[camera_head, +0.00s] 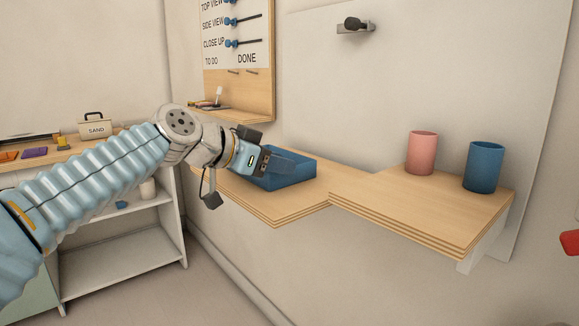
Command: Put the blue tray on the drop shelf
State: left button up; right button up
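The blue tray (290,176) is at the lower left section of the wooden wall shelf (285,208), and looks level. My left gripper (268,162) reaches in from the left and is at the tray's left side, overlapping its near left wall. Its fingertips are hidden against the tray, so I cannot tell whether they are closed on it. Whether the tray rests fully on the wood is also unclear. My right gripper is not in view.
A pink cup (421,153) and a blue cup (484,167) stand on the right shelf section (425,205). Bare wood lies left of the cups. A pegboard (237,60) hangs behind my arm. A sand box (97,129) is on the left bench. A red object (570,243) shows at the right edge.

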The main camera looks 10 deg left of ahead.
pick_arm(q)
jog(key=v, duration=0.8)
jog(key=shift+r, duration=0.1)
